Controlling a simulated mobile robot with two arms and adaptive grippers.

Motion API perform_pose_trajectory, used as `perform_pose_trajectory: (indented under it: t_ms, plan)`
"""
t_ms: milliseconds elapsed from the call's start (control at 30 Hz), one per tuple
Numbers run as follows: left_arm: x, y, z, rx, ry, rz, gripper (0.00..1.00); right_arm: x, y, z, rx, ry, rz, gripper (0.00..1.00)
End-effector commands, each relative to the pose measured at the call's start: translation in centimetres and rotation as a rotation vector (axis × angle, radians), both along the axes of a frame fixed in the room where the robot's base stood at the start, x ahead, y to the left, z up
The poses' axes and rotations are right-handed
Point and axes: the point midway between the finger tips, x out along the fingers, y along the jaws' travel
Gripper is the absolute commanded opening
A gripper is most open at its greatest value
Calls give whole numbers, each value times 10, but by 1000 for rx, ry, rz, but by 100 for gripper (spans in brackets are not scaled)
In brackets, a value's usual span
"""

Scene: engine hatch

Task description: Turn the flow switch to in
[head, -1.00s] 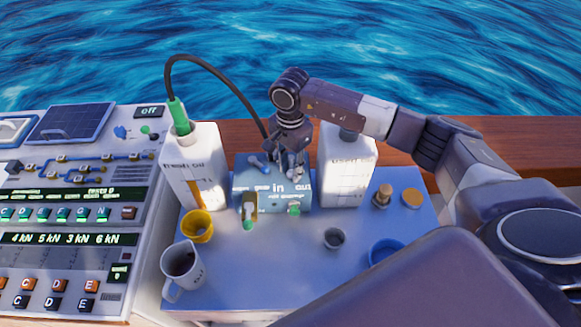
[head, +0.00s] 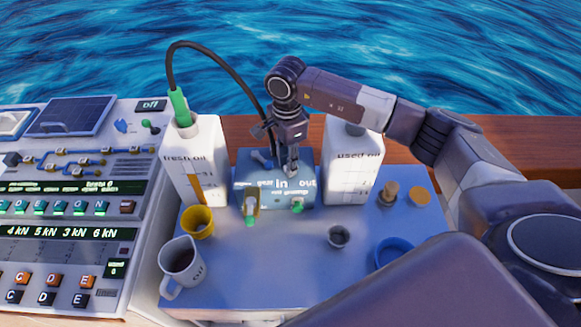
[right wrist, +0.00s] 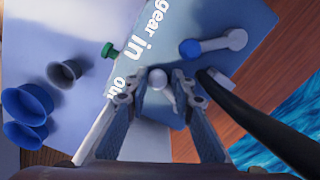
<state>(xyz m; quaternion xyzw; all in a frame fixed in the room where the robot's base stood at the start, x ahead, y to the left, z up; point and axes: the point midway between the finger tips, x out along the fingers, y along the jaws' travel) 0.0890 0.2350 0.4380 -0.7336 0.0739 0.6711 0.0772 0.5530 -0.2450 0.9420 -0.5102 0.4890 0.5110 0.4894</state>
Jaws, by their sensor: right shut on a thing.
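The flow switch (right wrist: 158,78), a small lever with a white round tip, stands on the blue box (head: 247,197) beside the words "in" and "out". My right gripper (right wrist: 158,88) is over the box, pointing down, with its fingers shut on the switch from both sides. In the head view my right gripper (head: 290,168) hides most of the switch, just above the "in" label. How far the lever leans is hard to tell. My left gripper is not in view.
A second lever with a blue base (right wrist: 190,48) is close by on the box. The fresh oil canister (head: 207,150) with a black hose (head: 215,52) stands left, the used oil canister (head: 350,165) right. A mug (head: 182,262), yellow cup (head: 199,222) and blue cup (head: 392,250) stand in front.

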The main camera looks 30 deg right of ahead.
Motion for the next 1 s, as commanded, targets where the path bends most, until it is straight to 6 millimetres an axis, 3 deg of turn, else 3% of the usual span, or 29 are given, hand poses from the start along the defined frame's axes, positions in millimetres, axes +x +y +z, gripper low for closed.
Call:
perform_pose_trajectory:
  t_ms: [100,500,1000]
  plan:
    - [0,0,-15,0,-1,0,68,5,-1,-4,-10,0,-110,0]
    - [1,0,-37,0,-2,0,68,17,6,-2,-11,1,-400,0]
    - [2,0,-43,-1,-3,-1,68,22,7,0,-12,1,-517,0]
